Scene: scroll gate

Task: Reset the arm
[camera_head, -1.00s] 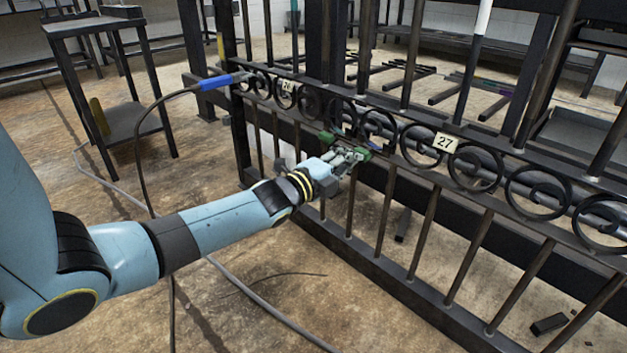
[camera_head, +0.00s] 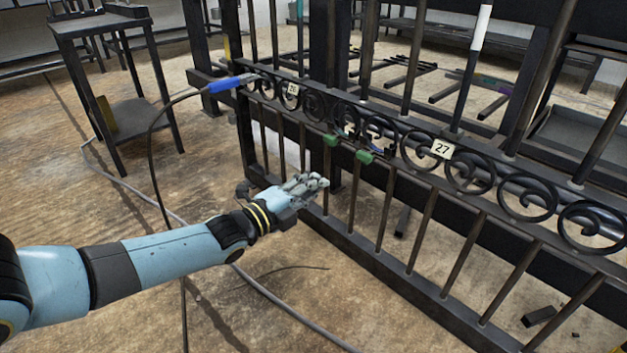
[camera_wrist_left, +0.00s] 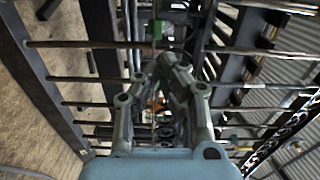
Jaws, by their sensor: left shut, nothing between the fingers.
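My left arm comes in from the left in the head view. Its gripper (camera_head: 318,181) is shut and empty, in front of the gate's lower bars and below the scroll band. In the left wrist view the fingers (camera_wrist_left: 172,62) meet at their tips with the gate bars beyond them. The black scroll gate (camera_head: 527,190) runs from the middle to the right, with number plates 26 (camera_head: 293,88) and 27 (camera_head: 442,149). Two green pieces (camera_head: 364,157) sit on the gate just above and right of the gripper, apart from it. My right gripper is not in view.
A blue-ended cable (camera_head: 224,83) reaches the gate's left end and hangs down to the floor. Grey cable (camera_head: 262,303) lies under my arm. A dark metal table (camera_head: 100,25) stands at the back left. Floor (camera_head: 90,215) to the left is mostly open.

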